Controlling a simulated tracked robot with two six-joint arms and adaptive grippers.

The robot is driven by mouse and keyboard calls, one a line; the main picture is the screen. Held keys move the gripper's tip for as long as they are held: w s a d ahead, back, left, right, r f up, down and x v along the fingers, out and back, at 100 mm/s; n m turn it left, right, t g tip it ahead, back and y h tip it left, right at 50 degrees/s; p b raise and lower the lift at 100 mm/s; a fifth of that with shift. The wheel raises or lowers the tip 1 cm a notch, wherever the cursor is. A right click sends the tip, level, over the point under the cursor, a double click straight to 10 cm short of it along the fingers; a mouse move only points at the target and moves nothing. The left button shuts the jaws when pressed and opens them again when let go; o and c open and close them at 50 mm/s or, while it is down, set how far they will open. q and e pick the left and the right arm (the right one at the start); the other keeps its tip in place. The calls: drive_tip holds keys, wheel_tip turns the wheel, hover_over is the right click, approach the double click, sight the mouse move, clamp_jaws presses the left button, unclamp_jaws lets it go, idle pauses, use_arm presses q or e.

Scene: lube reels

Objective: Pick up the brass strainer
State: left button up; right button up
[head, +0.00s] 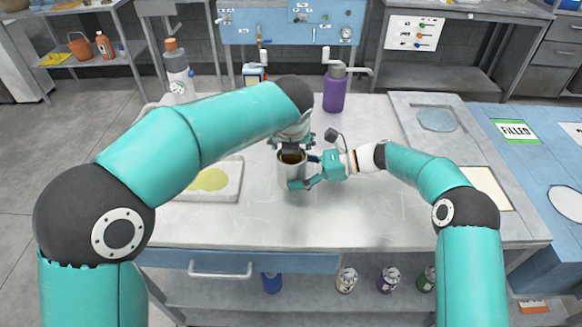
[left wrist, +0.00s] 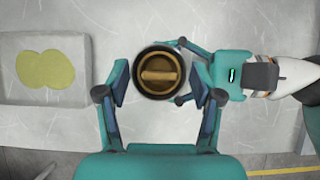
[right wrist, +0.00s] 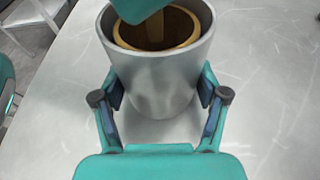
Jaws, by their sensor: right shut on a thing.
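The brass strainer (left wrist: 158,76) sits inside a grey metal cup (right wrist: 160,85), with a bar across its top. In the head view the strainer (head: 291,156) shows as a dark brass ring in the mouth of the cup (head: 292,172), which stands upright at mid-table. My right gripper (head: 303,172) is shut on the cup from the right side. My left gripper (head: 291,140) points down above the strainer. In the left wrist view its fingers (left wrist: 158,78) are open, one on each side of the cup mouth, with nothing visibly gripped. My left arm partly hides the strainer in the head view.
A tray (head: 236,190) with a yellow-green patch lies left of the cup. A purple bottle (head: 334,90) and a grey bottle (head: 178,75) with an orange cap stand at the back. A grey tray (head: 400,104) with a blue patch is at back right. The front of the tabletop is clear.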

sight(292, 159)
use_arm(q)
clamp_jaws()
drive_tip(key=shift+r, duration=0.1)
wheel_tip(292, 159, up, 12)
drive_tip(key=s, duration=1.8)
use_arm(e)
drive_tip(key=o, duration=0.9)
